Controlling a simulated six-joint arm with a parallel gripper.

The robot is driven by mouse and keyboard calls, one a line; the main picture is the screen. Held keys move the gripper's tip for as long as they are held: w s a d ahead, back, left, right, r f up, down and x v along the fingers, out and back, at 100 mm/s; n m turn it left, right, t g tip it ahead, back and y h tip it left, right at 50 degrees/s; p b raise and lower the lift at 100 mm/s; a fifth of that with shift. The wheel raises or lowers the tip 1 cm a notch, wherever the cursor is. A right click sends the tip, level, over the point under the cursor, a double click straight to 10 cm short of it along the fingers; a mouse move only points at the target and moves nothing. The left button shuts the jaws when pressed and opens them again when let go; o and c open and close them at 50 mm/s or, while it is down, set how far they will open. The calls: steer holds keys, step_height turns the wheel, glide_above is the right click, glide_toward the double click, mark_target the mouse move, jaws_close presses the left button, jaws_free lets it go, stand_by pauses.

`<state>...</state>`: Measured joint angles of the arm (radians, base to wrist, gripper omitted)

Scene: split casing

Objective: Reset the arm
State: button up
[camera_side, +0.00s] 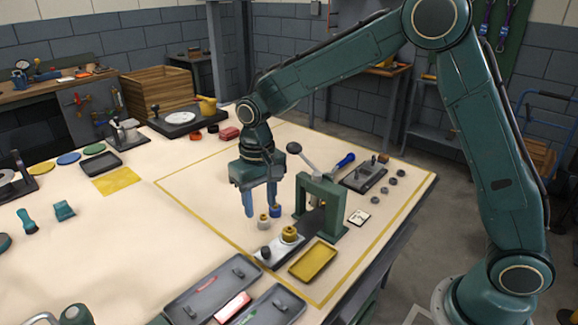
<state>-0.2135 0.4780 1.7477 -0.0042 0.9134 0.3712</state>
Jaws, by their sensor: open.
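My gripper (260,197) points down over the table, left of the green press frame (334,208). Its two blue fingers are apart, so it is open. Small cylindrical parts stand close by the fingers: a whitish one with a tan top (263,224) and a blue one with a tan top (276,210). Nothing shows clearly held between the fingers. A brass-coloured round part (289,234) sits on a light grey base plate (272,254) in front of the press.
A yellow tray (314,262) lies in front of the press. Grey trays (205,290) lie at the table's front edge. A blue-handled tool (343,161), a dark fixture (365,177) and several small rings lie behind the press.

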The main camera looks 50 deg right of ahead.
steer(key=shift+r, duration=0.1)
steer(key=s+d+r+t, duration=0.3)
steer(key=s+d+r, duration=0.3)
steer(key=s+r, duration=0.55)
steer(key=s+d+r+n+t, duration=0.1)
steer(key=s+d, duration=0.1)
steer(key=s, duration=0.6)
steer(key=s+d+r+t, duration=0.1)
steer(key=s, duration=0.6)
steer(key=shift+s+d+r+n+t, duration=0.15)
steer(key=shift+s+d+n+t, duration=0.15)
steer(key=shift+s+d+n, duration=0.1)
steer(key=shift+w, duration=0.1)
stand_by(0.7)
